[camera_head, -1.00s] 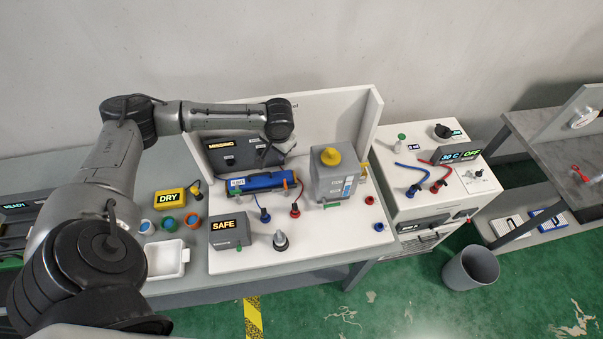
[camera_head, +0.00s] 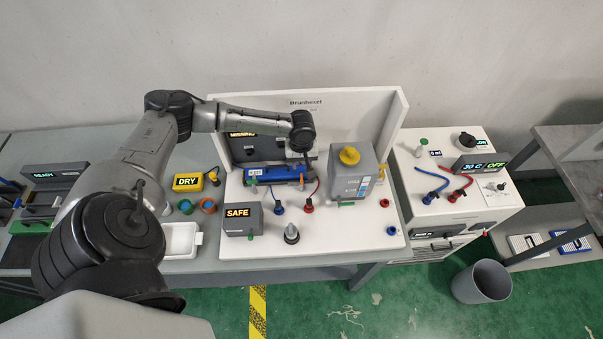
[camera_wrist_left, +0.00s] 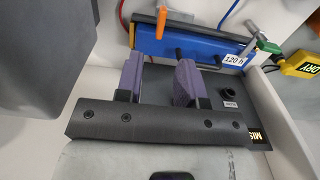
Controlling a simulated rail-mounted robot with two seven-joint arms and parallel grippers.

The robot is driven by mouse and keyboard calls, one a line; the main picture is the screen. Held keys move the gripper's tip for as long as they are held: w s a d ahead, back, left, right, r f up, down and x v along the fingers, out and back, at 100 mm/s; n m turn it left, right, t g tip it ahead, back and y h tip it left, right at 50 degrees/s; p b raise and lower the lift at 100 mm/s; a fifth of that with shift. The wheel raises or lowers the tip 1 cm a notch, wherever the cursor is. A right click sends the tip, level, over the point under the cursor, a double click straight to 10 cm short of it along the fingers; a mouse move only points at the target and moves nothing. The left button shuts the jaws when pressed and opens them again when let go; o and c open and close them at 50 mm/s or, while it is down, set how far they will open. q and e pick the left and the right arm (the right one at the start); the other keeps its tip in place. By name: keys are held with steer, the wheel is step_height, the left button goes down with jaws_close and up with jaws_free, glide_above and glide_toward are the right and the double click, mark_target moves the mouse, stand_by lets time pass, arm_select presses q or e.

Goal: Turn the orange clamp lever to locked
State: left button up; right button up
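The orange clamp lever (camera_head: 302,181) stands at the right end of the blue module (camera_head: 270,174) on the white bench. In the left wrist view the lever (camera_wrist_left: 162,22) stands up at the left end of the blue module (camera_wrist_left: 195,48). My left gripper (camera_wrist_left: 158,78) is open with nothing between its grey-purple fingers, apart from the lever and close to the module. In the head view my left wrist (camera_head: 303,130) hangs just behind the lever, and the fingers are hard to make out. My right gripper is in no view.
A grey box with a yellow knob (camera_head: 349,156) stands right of the lever. A dark unit (camera_head: 250,150) sits behind the module. Blue and red cables run near the module.

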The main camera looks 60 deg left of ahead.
arm_select(q)
step_height(320, 180, down, 7)
steer(key=shift+f, duration=0.15)
stand_by(0.4)
jaws_close()
